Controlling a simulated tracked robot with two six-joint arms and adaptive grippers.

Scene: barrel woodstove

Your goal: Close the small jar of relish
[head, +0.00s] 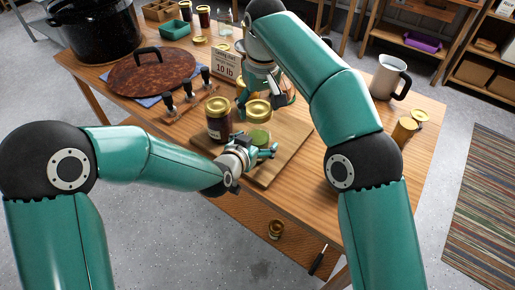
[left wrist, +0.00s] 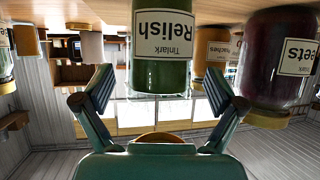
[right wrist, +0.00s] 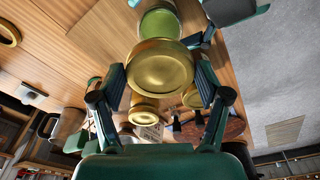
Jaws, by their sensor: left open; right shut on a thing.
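The small relish jar (head: 260,138) stands upright and lidless on the wooden board (head: 285,150), its green contents showing. In the left wrist view the relish jar (left wrist: 162,55) appears upside down, with a "Tinlark Relish" label. My left gripper (head: 264,153) is low at the jar's near side, open, with its fingers (left wrist: 158,82) apart to either side of the jar. My right gripper (head: 256,100) is shut on a gold lid (head: 258,110), held close to the jar and apart from it. The lid (right wrist: 160,68) lies between the fingers in the right wrist view, its rim partly covered.
A dark beets jar (head: 218,122) with a gold lid stands just left of the relish jar. Handled stampers (head: 188,95) and a large brown lid (head: 152,72) are further left. The board's right part is clear.

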